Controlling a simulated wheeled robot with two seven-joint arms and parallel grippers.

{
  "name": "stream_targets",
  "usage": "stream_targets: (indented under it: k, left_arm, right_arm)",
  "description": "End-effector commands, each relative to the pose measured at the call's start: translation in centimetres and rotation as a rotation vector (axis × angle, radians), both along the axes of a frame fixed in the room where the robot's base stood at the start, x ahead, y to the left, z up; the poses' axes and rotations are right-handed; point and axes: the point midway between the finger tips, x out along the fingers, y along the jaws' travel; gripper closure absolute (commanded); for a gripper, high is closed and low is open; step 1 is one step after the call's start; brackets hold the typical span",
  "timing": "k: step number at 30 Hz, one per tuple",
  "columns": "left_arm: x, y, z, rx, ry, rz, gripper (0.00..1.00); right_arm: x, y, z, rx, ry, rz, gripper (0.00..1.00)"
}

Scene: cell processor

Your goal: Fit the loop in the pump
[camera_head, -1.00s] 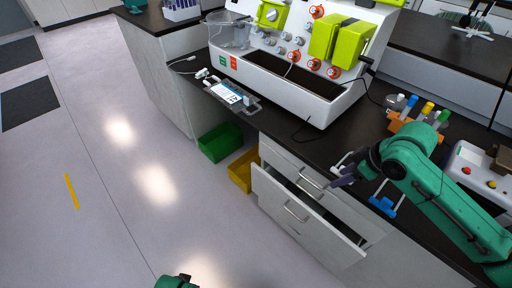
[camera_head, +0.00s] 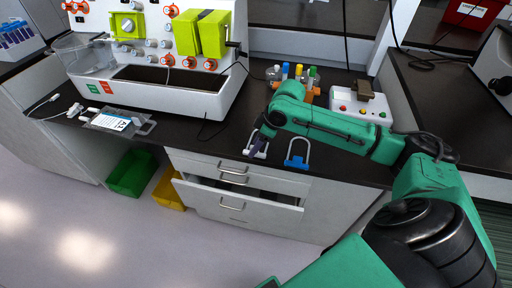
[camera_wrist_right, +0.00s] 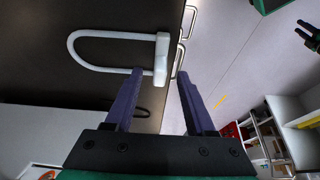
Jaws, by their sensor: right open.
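A white U-shaped loop (camera_head: 257,150) lies at the counter's front edge. In the right wrist view the loop (camera_wrist_right: 110,36) has a white block (camera_wrist_right: 161,58) across its end. My right gripper (camera_head: 262,138) is over the loop; in the wrist view the gripper (camera_wrist_right: 160,73) is open, its dark fingers near the block, one on each side. I see no grip, and contact is unclear. The white processor (camera_head: 190,98) with green housings (camera_head: 200,32) and knobs stands at the left; I cannot tell which part is the pump.
An open drawer (camera_head: 235,203) juts out below the loops. An orange rack of coloured tubes (camera_head: 308,96) and a white button box (camera_head: 360,108) stand behind my right arm. A clear bag (camera_head: 118,124) lies left on the counter. Green (camera_head: 131,172) and yellow (camera_head: 169,190) bins stand below.

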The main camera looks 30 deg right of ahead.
Motion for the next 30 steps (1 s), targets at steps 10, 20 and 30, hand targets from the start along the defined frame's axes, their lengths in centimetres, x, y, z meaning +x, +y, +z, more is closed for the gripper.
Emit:
stream_targets:
  k: [10,20,30]
  left_arm:
    - [0.1,0.0,-0.1,0.000,-0.001,0.000,0.59]
    - [0.1,0.0,-0.1,0.000,-0.001,0.000,0.59]
    - [0.0,0.0,0.2,0.000,-0.001,0.000,0.59]
  right_arm:
    - [0.4,0.4,-1.4,-0.001,-0.001,0.001,0.60]
    - [0.4,0.4,-1.3,-0.001,-0.001,0.001,1.00]
    - [0.5,0.3,1.3,-0.001,-0.005,-0.002,1.00]
